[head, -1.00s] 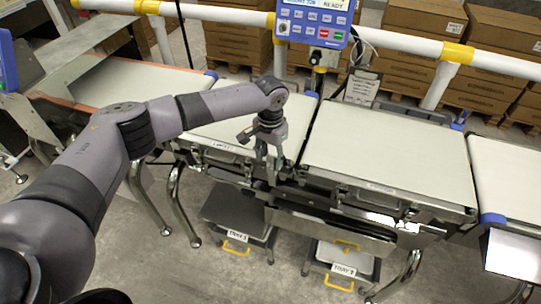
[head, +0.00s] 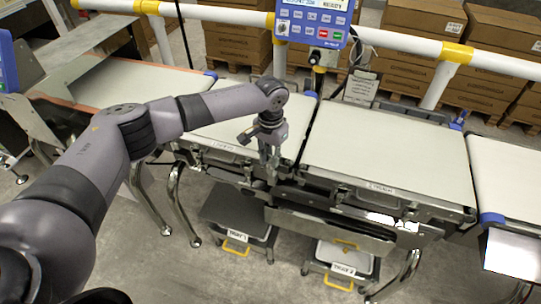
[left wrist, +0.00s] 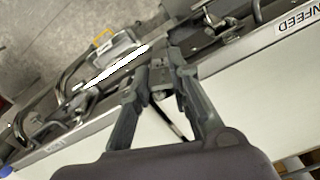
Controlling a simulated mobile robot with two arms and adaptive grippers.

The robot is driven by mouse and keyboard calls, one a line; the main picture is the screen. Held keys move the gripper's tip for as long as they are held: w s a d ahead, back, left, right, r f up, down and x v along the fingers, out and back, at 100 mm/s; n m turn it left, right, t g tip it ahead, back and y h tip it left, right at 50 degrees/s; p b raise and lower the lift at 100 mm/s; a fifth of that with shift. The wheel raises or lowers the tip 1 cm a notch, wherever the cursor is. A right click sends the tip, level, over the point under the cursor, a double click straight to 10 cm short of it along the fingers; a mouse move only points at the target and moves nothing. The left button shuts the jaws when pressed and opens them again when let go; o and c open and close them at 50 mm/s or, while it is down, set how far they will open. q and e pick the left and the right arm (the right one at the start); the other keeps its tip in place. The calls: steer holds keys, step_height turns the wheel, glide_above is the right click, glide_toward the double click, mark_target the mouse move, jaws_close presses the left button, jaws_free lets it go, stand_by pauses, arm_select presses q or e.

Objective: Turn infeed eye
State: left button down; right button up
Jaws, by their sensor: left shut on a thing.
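My left gripper (head: 271,172) reaches down at the gap between two white belts, by their front edge. In the left wrist view its two fingers (left wrist: 160,82) close on a small dark grey piece (left wrist: 160,92), which I take to be the infeed eye. The fingers hide much of it, and its facing is hard to tell. A plate lettered "INFEED" (left wrist: 298,36) sits on the belt frame in the left wrist view. My right gripper is not in view.
A control panel (head: 315,22) hangs on the white and yellow rail behind. The belt right of the gripper (head: 385,145) is clear. Two trays with yellow handles (head: 237,246) (head: 338,284) sit under the frame. Cartons (head: 405,55) are stacked behind the rail.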

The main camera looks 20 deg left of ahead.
arm_select(q)
steer(key=n+p, duration=0.1)
steer(key=p, duration=0.1)
steer(key=n+p, duration=0.1)
steer(key=shift+r+n+p, duration=0.3)
steer(key=shift+r+p, duration=0.05)
steer(key=shift+r, duration=0.05)
steer(key=shift+w+f+n+p, duration=0.15)
steer(key=shift+f+n+p, duration=0.1)
steer(key=shift+n+p, duration=0.45)
steer(key=c, duration=1.4)
jaws_free()
steer(key=shift+a+f, duration=0.1)
steer(key=shift+o, duration=0.2)
step_height(320, 180, up, 12)
